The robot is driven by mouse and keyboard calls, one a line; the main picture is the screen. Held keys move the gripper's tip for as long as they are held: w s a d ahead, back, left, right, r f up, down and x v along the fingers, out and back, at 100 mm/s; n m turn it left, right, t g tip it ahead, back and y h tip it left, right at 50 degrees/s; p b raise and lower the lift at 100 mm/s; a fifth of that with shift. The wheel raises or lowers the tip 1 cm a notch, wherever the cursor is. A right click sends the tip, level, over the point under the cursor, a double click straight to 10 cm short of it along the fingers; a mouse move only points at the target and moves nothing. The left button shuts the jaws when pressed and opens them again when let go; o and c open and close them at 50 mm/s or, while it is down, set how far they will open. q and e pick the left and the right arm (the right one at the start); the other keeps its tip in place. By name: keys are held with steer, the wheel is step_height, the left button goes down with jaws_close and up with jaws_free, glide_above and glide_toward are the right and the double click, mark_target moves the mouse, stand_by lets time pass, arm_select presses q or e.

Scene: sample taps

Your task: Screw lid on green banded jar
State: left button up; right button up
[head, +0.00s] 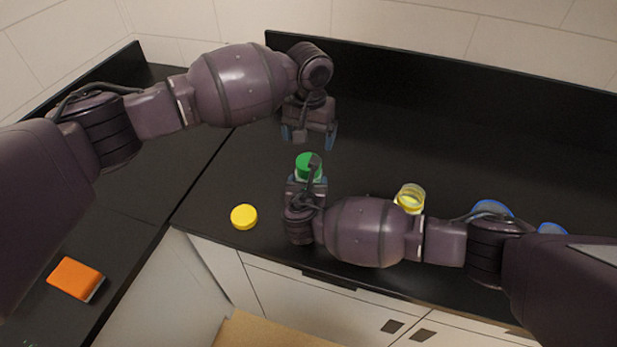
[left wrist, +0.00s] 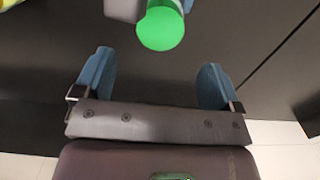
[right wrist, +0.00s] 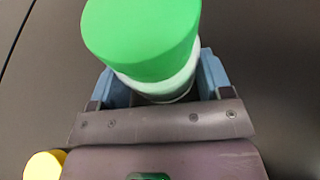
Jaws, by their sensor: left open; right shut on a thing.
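A green lid (head: 308,163) sits on top of a pale, see-through jar (right wrist: 160,88). The lid also shows in the right wrist view (right wrist: 142,38) and at the top of the left wrist view (left wrist: 161,29). I cannot tell how tightly it is seated. My right gripper (head: 306,183) is shut around the jar's body, which its fingers and the lid largely hide, along with any band. My left gripper (head: 309,139) is open and empty, just behind the lid in the head view and apart from it.
A yellow lid (head: 243,217) lies on the black counter (head: 215,185) near its front edge. An open yellow-banded jar (head: 411,195) stands right of the right gripper. Blue round items (head: 493,208) are partly behind my right arm. An orange block (head: 77,278) lies on the left counter.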

mark_target(308, 159)
arm_select(q)
steer(key=shift+r, duration=0.2)
steer(key=shift+f, duration=4)
steer(key=c, duration=0.9)
steer(key=o, duration=0.9)
steer(key=shift+o, duration=0.2)
steer(key=shift+r, duration=0.1)
